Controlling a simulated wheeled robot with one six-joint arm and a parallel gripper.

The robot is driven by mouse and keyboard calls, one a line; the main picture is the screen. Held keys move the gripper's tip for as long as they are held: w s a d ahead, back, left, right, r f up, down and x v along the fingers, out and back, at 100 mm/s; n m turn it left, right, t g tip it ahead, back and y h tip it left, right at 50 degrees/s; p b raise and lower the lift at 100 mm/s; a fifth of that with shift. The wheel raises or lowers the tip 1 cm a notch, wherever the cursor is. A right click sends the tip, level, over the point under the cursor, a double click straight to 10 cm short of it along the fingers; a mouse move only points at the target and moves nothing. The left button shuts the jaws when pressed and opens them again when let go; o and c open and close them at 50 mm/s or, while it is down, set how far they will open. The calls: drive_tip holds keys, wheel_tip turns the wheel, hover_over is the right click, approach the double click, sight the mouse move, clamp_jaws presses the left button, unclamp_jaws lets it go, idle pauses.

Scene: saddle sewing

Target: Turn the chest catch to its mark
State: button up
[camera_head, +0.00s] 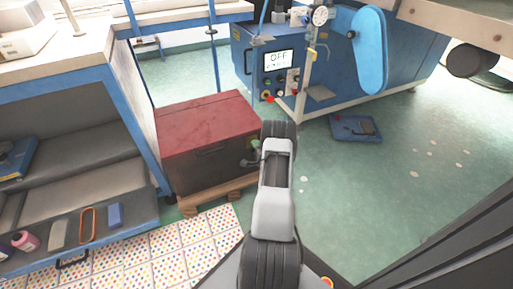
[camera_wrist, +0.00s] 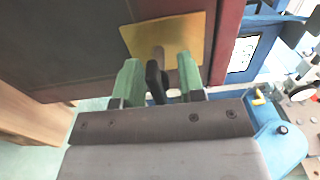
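The chest (camera_head: 205,135) has a red lid and a dark front, and stands at centre left in the head view. In the wrist view its dark front (camera_wrist: 75,45) fills the upper left, with a yellow plate (camera_wrist: 190,35) near its right edge. A black catch (camera_wrist: 153,78) stands out in front of this plate on a pale stem. My gripper (camera_wrist: 157,78) is open, with one green finger on each side of the catch and narrow gaps between. It also shows at the chest's front right in the head view (camera_head: 252,153). I cannot make out the mark.
A blue machine (camera_head: 310,50) with a screen reading OFF stands behind the chest. A blue tray (camera_head: 355,128) lies on the floor to the right. A shelf unit (camera_head: 75,165) with small items stands at left. The green floor at right is mostly clear.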

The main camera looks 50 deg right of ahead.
drive_tip(key=p+v, duration=0.4)
drive_tip(key=v, duration=1)
drive_tip(key=shift+w, duration=0.1)
drive_tip(key=w+a+r+n+g+y+p, duration=0.1)
drive_tip(key=w+r+n+g+p, duration=0.15)
drive_tip(key=w+r+p, duration=0.45)
drive_tip(key=w+r+n+g+y+p, duration=0.1)
drive_tip(key=w+r+n+p, duration=0.25)
drive_tip(key=r, duration=0.75)
drive_tip(key=w+a+r+n+g+p, duration=0.1)
drive_tip(key=w+a+r+n+p, duration=0.2)
drive_tip(key=r, duration=0.6)
drive_tip(key=w+a+r+n+g+p, duration=0.15)
drive_tip(key=a+r+p, duration=0.3)
drive_tip(key=r, duration=0.45)
drive_tip(key=s+a+r+n+g+y+p, duration=0.1)
drive_tip(key=s+a+r+n+g+p, duration=0.15)
drive_tip(key=a+r+p, duration=0.45)
drive_tip(key=s+a+r+n+g+y+p, duration=0.15)
drive_tip(key=s+a+r+n, duration=0.25)
drive_tip(key=a+r, duration=0.6)
drive_tip(key=s+a+r+n+g+y+p, duration=0.2)
drive_tip(key=s+a+r+n+p, duration=0.3)
drive_tip(key=s+a+r, duration=0.5)
drive_tip(key=s+r+g+p, duration=0.1)
drive_tip(key=s+r+p, duration=0.1)
drive_tip(key=s+r, duration=0.1)
drive_tip(key=shift+n, duration=0.4)
drive_tip(key=shift+o, duration=0.4)
